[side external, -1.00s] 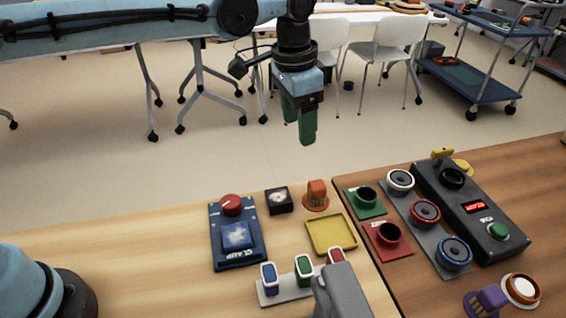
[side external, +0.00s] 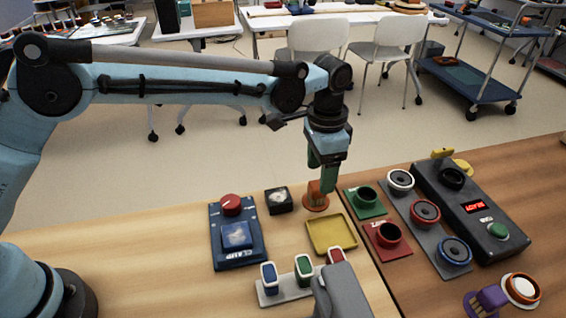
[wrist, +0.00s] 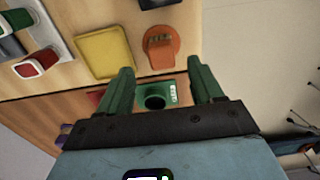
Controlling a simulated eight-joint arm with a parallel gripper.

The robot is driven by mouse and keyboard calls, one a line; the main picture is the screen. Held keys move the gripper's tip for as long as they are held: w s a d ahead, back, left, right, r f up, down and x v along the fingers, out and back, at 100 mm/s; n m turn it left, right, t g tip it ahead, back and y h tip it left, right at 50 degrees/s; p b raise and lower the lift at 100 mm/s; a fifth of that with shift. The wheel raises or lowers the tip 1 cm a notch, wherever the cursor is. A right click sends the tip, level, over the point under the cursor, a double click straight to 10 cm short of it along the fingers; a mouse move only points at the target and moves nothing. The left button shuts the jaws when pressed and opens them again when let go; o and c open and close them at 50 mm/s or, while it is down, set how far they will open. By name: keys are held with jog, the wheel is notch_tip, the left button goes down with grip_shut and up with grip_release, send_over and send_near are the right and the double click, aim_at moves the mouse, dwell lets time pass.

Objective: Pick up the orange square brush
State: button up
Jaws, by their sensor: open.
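The orange square brush (side external: 315,198) stands upright on a round orange base on the light wood table. It also shows in the wrist view (wrist: 161,46), beyond my fingertips and roughly between them. My gripper (side external: 323,178), with green fingers, hangs pointing down just above the brush. In the side view, the lower finger overlaps the top of the brush. In the wrist view my gripper (wrist: 163,82) is open with nothing between the fingers. I cannot tell how large the height gap to the brush is.
A yellow tray (side external: 331,247) lies in front of the brush, and a small black box (side external: 278,200) stands to its left. A green socket block (side external: 367,202) is close to its right. A blue clamp box (side external: 237,238) with a red knob is farther left.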

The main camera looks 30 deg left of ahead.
aim_at(318, 184)
jog(key=f, duration=0.5)
jog(key=shift+a, duration=0.2)
jog(key=c, duration=1.1)
jog(key=shift+o, duration=0.2)
notch_tip(318, 184, up, 4)
jog(key=shift+r, duration=0.1)
jog(key=s+d+r, duration=0.6)
jog(key=s, duration=0.4)
jog(key=shift+r, duration=0.35)
